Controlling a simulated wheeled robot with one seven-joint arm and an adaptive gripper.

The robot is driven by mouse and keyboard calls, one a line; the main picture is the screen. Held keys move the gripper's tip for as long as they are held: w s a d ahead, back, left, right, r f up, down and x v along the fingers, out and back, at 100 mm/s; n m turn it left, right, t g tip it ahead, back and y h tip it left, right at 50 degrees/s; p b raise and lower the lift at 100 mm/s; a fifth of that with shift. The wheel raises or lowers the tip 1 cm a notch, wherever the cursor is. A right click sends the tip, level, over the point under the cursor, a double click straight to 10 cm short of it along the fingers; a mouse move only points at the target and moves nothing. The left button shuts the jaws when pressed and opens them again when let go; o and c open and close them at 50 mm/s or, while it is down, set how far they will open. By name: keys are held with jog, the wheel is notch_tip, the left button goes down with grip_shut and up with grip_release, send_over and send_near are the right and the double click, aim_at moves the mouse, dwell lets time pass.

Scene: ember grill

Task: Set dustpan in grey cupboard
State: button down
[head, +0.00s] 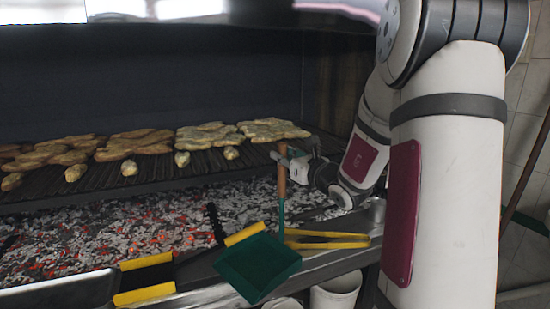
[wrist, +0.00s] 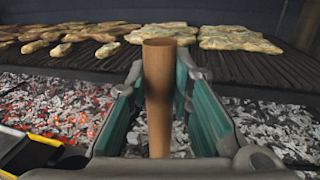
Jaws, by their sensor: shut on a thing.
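The dustpan has a dark green pan (head: 257,267) and an upright brown handle (head: 282,172) on a thin green shaft. My gripper (head: 288,158) is shut on the handle, in front of the grill's right part. The pan hangs tilted below, over the front ledge; I cannot tell whether it touches the ledge. In the wrist view the handle (wrist: 159,95) stands upright between the fingers of my gripper (wrist: 160,65), its top end rising above them. The pan is out of the wrist view. No grey cupboard can be made out in either view.
A grill rack (head: 130,178) with several pieces of food lies behind, above glowing embers (head: 130,232). Yellow-handled tools (head: 145,278) and a yellow item (head: 327,240) lie on the front ledge (head: 335,262). A whitish bucket (head: 336,295) stands below. A tiled wall (head: 530,110) is at right.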

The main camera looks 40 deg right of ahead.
jog(key=shift+w+d+f, duration=0.1)
jog(key=shift+w+f, duration=0.15)
jog(key=shift+w, duration=0.4)
jog(key=shift+w+f, duration=0.2)
jog(key=shift+w, duration=0.5)
jog(key=shift+w+d+f, duration=0.1)
jog(key=shift+w+f, duration=0.15)
jog(key=shift+w, duration=0.4)
jog(key=shift+f, duration=0.1)
jog(key=c, duration=1.7)
grip_release()
jog(key=shift+f, duration=0.1)
jog(key=shift+o, duration=1.3)
